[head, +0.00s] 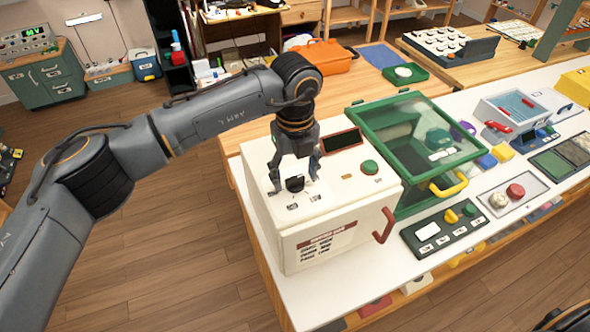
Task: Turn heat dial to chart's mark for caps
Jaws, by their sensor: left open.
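A dark dial (296,184) sits on the sloped top of a white machine (262,192), with small marks and labels around it that are too small to read. My left gripper (294,180) points down over the dial, its fingers open on either side of it. I cannot tell whether the fingers touch the dial. A printed chart (322,246) with a dark red header is on the machine's front; its lines are too small to read.
A green round button (370,167), a dark display (342,141) and a red handle (384,226) are on the machine. A green glass-lidded case (418,140) stands close to its right.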

